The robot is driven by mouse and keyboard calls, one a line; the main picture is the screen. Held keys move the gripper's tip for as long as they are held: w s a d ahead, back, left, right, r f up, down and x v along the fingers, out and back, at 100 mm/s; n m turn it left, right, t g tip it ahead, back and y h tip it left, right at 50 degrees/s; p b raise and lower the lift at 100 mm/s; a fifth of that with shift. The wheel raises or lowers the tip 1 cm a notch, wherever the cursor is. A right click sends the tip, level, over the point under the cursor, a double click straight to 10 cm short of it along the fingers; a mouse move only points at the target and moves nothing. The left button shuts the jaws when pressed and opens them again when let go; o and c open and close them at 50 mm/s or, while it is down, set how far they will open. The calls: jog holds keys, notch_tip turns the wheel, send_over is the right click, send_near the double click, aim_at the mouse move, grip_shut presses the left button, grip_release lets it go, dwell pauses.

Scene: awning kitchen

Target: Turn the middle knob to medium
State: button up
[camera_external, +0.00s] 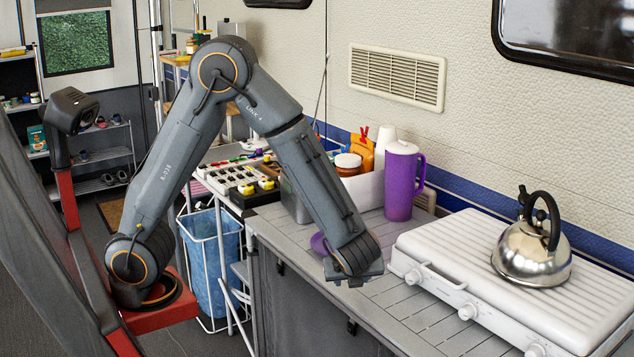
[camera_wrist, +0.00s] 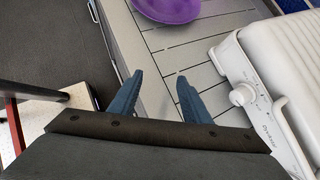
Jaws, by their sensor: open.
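The white stove (camera_external: 540,265) stands on the right of the counter, with several knobs along its front face. The middle knob (camera_external: 467,311) is round and white; its pointer setting is too small to read. The left knob (camera_external: 412,277) is near the stove's left corner and the right knob (camera_external: 535,350) is at the frame's bottom edge. My gripper (camera_external: 354,278) is left of the stove, apart from all knobs. In the wrist view my gripper (camera_wrist: 158,92) is open and empty above the grey counter edge. One white knob (camera_wrist: 240,95) shows to its right, probably the left one.
A steel kettle (camera_external: 532,250) stands on the stove lid. A purple pitcher (camera_external: 403,180) stands behind my gripper. A purple dish (camera_wrist: 168,8) lies on the slatted counter (camera_wrist: 180,50). A stove handle (camera_external: 435,285) sticks out between the left and middle knobs.

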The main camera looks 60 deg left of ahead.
aim_at(463, 314)
jog(key=w+d+m+t, duration=0.1)
jog(key=d+m, duration=0.1)
jog(key=d, duration=0.2)
jog(key=w+d+m+t+h, duration=0.1)
jog(key=d+m+t, duration=0.1)
jog(key=d, duration=0.2)
jog(key=w+d+m+t, duration=0.1)
jog(key=w+d+m, duration=0.1)
jog(key=d+m, duration=0.1)
jog(key=shift+d+r, duration=0.3)
jog(key=shift+d, duration=0.3)
jog(key=d+m+t+h, duration=0.1)
jog(key=d+m, duration=0.1)
jog(key=d, duration=0.2)
jog(key=d+m+t+h, duration=0.1)
jog(key=d+m, duration=0.1)
jog(key=d, duration=0.3)
jog(key=d+r+m+t+h, duration=0.1)
jog(key=d+m+t+h, duration=0.1)
jog(key=d, duration=0.3)
jog(key=shift+w+m, duration=0.1)
jog(key=shift+m, duration=0.5)
jog(key=shift+w+d, duration=0.15)
jog(key=shift+w, duration=0.1)
jog(key=x, duration=0.7)
jog(key=shift+w+p, duration=0.15)
jog(key=shift+p, duration=0.25)
jog(key=c, duration=1.1)
jog(key=shift+o, duration=0.2)
jog(key=shift+f, duration=0.1)
